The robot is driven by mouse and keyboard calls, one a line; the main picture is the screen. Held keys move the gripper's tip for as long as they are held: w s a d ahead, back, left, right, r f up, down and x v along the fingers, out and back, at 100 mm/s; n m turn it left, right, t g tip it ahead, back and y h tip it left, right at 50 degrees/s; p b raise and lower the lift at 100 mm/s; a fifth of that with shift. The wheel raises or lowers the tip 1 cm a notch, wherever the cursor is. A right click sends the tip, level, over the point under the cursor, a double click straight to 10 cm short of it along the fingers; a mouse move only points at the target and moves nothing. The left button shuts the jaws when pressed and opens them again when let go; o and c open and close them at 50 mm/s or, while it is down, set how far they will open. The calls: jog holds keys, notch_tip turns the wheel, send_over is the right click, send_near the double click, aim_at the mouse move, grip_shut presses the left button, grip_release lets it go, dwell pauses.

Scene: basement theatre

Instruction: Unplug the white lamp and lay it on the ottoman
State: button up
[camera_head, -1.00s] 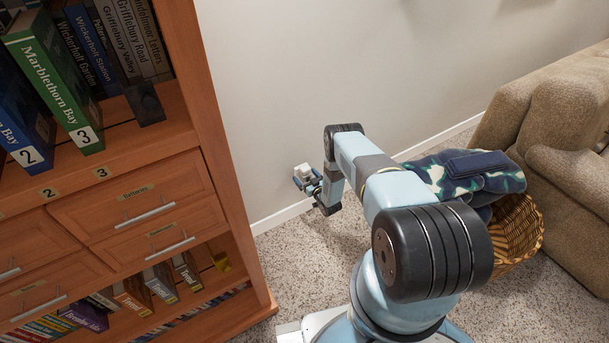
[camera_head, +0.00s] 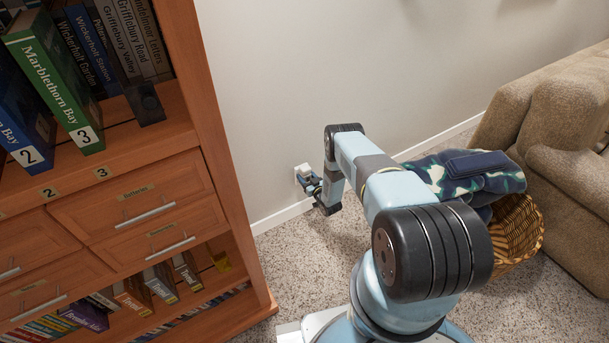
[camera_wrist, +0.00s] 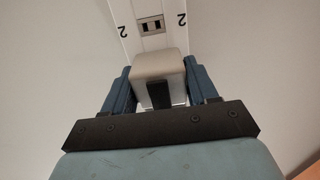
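The white lamp (camera_wrist: 158,66) is a small pale block at a white wall plate (camera_wrist: 125,12) low on the wall. The plate carries the number 2 on both sides, and one dark socket (camera_wrist: 151,25) shows beyond the lamp. The lamp's plug side is hidden. My gripper (camera_wrist: 159,88) has one blue finger against each side of the lamp, with no clear gap, so it looks shut on it. I cannot make out an ottoman.
A wooden bookcase (camera_head: 222,150) with drawers and books stands at left, close to my gripper. A wicker basket (camera_head: 520,235) holding dark blue patterned cloth (camera_head: 465,175) is at right, by a beige sofa (camera_head: 565,130). Speckled carpet (camera_head: 310,245) is clear below my arm.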

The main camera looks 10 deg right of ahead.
jog(key=c, duration=0.9)
jog(key=shift+o, duration=0.2)
jog(key=shift+v, duration=2.9)
jog(key=shift+s, duration=0.1)
notch_tip(320, 180, up, 35)
jog(key=m+h, duration=0.3)
jog(key=h, duration=0.1)
jog(key=s+a+r+h, duration=0.1)
jog(key=s+r, duration=0.6)
jog(key=r, duration=0.3)
jog(key=s+f, duration=0.5)
jog(key=f, duration=0.1)
jog(key=shift+f+m+t, duration=0.3)
jog(key=shift+t, duration=0.1)
jog(key=shift+a, duration=0.1)
